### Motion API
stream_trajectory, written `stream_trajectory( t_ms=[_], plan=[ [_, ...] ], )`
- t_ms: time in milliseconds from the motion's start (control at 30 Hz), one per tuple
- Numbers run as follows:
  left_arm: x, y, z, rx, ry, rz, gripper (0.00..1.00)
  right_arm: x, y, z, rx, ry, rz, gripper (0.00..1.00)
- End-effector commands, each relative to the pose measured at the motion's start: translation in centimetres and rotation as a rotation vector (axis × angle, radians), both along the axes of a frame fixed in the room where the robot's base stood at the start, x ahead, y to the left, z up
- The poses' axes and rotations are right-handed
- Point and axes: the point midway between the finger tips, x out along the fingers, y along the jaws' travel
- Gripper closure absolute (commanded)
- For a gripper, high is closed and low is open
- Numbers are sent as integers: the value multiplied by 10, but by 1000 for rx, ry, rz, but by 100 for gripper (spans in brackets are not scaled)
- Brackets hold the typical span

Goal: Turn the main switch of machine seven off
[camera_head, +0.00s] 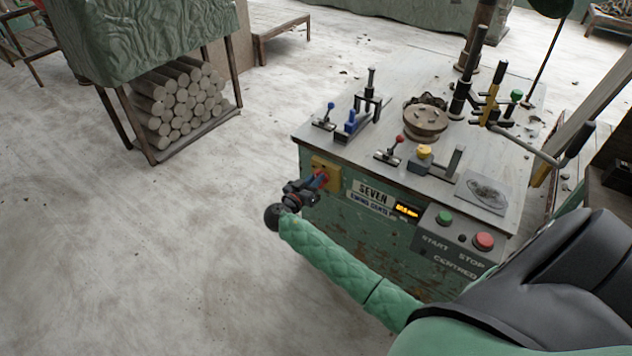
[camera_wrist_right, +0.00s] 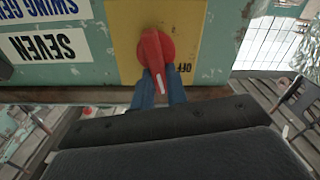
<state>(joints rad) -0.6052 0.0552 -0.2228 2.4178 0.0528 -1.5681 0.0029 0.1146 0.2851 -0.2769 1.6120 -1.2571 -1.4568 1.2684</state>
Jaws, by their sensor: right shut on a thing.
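Machine seven is a green cabinet (camera_head: 390,254) with a "SEVEN" label (camera_head: 374,189) on its front. Its main switch is a red rotary handle (camera_wrist_right: 157,58) on a yellow plate (camera_wrist_right: 121,33); the plate (camera_head: 333,172) also shows in the head view. An "OFF" mark stands beside the handle in the wrist view, where the lettering appears upside down. My right gripper (camera_head: 316,181) reaches the plate from the left end of the front. Its blue fingers (camera_wrist_right: 158,91) are shut on the red handle's end. My left gripper is not in view.
The panel beside the switch has a green start button (camera_head: 445,217) and a red stop button (camera_head: 484,241). Levers and clamps stand on the machine's top (camera_head: 407,80). A rack (camera_head: 150,141) of stacked round rods stands at the back left. The floor left of the machine is clear.

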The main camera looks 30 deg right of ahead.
Motion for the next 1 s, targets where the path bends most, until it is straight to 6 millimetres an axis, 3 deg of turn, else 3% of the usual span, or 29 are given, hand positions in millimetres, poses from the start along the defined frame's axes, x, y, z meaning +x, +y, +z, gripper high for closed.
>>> stream_trajectory(
  t_ms=[433,1000],
  plan=[
    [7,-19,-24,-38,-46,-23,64,8,3,-5,-160,388,0,100],
    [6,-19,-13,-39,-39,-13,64,14,6,-12,-366,888,1,100]
  ],
)
